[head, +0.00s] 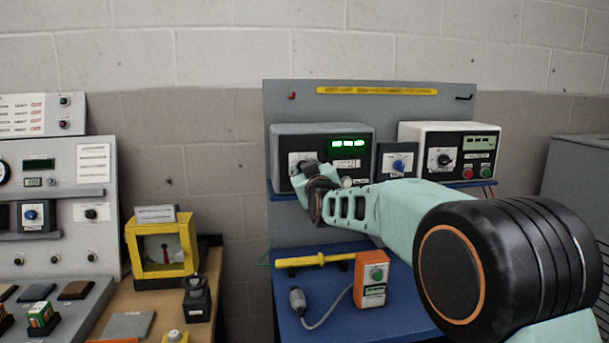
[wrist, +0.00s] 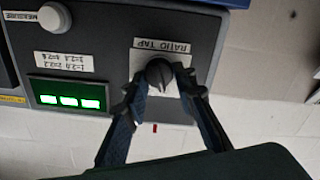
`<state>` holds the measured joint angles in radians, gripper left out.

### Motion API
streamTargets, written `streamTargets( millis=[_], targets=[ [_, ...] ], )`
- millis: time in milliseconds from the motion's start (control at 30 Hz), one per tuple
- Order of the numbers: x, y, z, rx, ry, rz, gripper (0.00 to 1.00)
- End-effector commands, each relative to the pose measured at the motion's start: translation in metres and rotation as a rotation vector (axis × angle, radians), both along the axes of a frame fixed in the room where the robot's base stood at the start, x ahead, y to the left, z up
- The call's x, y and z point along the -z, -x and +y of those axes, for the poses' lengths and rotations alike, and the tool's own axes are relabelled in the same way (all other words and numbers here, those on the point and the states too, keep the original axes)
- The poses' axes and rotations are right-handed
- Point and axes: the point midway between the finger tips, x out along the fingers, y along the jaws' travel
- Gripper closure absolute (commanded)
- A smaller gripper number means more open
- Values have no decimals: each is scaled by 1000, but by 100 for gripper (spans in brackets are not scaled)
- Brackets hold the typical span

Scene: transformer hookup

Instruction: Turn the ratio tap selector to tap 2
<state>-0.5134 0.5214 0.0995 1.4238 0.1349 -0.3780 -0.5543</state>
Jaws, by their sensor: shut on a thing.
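The ratio tap selector (wrist: 159,73) is a dark round knob on a white plate labelled RATIO TAP (wrist: 160,50), seen in the wrist view. It sits on the dark front of a grey instrument box (head: 322,130), seen in the head view. My gripper (wrist: 160,82) is shut on the knob, with a finger on either side. In the head view my gripper (head: 308,172) reaches the left part of that box and covers most of the knob. The knob's pointer and tap marks are too small to read.
Beside the knob are a green lit display (wrist: 66,101) and a white MEASURE button (wrist: 54,17). A box with a blue knob (head: 398,162) and a white meter box (head: 450,150) stand to the right. A yellow bar (head: 314,260) and an orange device (head: 371,282) are below.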

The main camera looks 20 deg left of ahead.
Motion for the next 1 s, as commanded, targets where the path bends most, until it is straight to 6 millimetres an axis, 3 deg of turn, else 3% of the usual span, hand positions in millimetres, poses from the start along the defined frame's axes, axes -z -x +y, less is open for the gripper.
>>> streamTargets(
  millis=[533, 567, 700, 1000],
  targets=[
    [-1, 0, 0, 0, -26, 16, 99],
    [-1, 0, 0, 0, -26, 16, 74],
    [-1, 0, 0, 0, -27, 15, 59],
    [0, 0, 0, 0, -26, 16, 58]
  ],
)
